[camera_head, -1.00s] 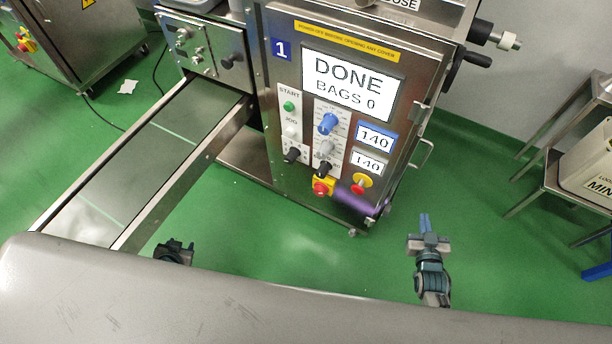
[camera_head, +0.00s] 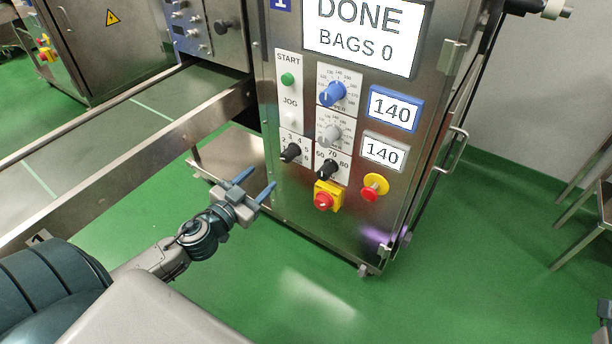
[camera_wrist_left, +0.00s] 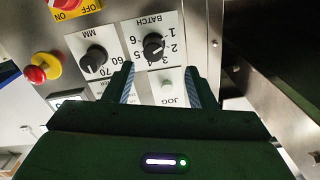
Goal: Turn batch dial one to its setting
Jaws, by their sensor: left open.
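The batch dial (camera_head: 291,152) is a small black knob on a white plate with numbers around it, low on the left of the machine's front panel. In the left wrist view the batch dial (camera_wrist_left: 153,46) appears upside down under the word BATCH, just beyond the fingertips. I cannot make out its exact setting. My left gripper (camera_head: 256,183) is open and empty, in front of the panel and below left of the dial, its blue fingers pointing at the machine. In the left wrist view the fingers (camera_wrist_left: 161,82) are apart with nothing between them. A small dark part, probably of my right gripper (camera_head: 605,312), shows at the right edge.
The MM dial (camera_head: 326,169), grey dial (camera_head: 329,134), blue dial (camera_head: 332,94) and green start button (camera_head: 288,79) sit close by. A red-yellow switch (camera_head: 326,197) and red stop button (camera_head: 371,191) are lower right. A conveyor (camera_head: 130,180) runs along the left.

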